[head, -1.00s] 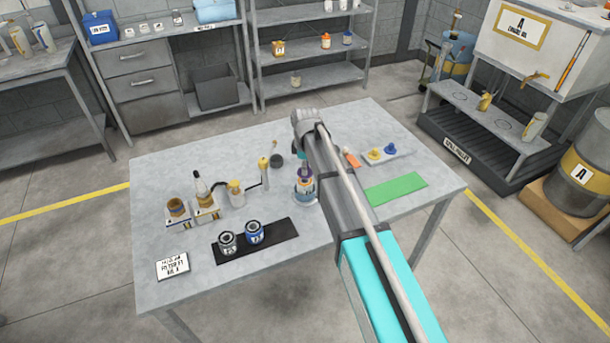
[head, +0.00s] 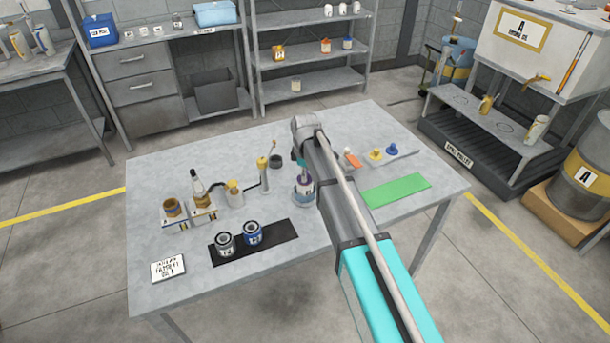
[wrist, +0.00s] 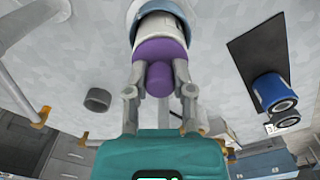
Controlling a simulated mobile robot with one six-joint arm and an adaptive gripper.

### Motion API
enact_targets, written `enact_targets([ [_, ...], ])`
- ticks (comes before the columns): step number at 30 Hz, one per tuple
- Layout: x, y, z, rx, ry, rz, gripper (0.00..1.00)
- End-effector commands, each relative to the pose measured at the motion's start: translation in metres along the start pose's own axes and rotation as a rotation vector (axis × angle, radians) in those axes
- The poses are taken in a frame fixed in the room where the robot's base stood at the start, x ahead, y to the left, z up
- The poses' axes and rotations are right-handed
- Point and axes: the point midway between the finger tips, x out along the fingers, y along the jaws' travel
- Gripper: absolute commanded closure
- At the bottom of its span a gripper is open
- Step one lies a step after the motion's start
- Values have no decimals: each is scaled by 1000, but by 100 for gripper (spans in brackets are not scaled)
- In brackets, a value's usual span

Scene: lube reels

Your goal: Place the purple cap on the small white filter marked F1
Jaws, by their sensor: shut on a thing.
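The purple cap (wrist: 160,52) is in the wrist view, its knob between the fingers of my gripper (wrist: 161,76), which is shut on it. The cap's wide side faces the white filter (wrist: 159,28) and lines up with its end; they look touching, but I cannot tell whether the cap is fully seated. In the head view the white filter (head: 304,190) stands upright in a pale blue-grey round holder (head: 303,200), with the purple cap (head: 304,178) at its top. My arm partly hides them. The F1 marking is not readable.
A black mat (head: 280,240) with a dark can (head: 225,244) and a blue can (head: 253,233) lies at front left. A dark ring (head: 276,161) lies behind the filter. A green mat (head: 396,190) and a tray with yellow and blue caps (head: 389,152) are at right.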

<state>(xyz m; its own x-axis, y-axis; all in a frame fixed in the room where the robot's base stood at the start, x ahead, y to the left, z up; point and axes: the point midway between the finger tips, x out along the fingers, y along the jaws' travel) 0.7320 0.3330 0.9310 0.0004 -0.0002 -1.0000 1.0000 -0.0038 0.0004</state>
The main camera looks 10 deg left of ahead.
Motion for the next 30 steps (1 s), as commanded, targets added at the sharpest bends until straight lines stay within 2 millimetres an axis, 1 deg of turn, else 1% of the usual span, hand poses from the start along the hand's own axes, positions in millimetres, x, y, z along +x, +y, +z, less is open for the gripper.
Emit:
enact_targets([
  [5,4,0,0,0,0,0,98],
  [6,4,0,0,0,0,0,67],
  [11,3,0,0,0,0,0,37],
  [12,3,0,0,0,0,0,34],
  [23,2,0,0,0,0,0,34],
  [30,-4,0,0,0,0,0,34],
])
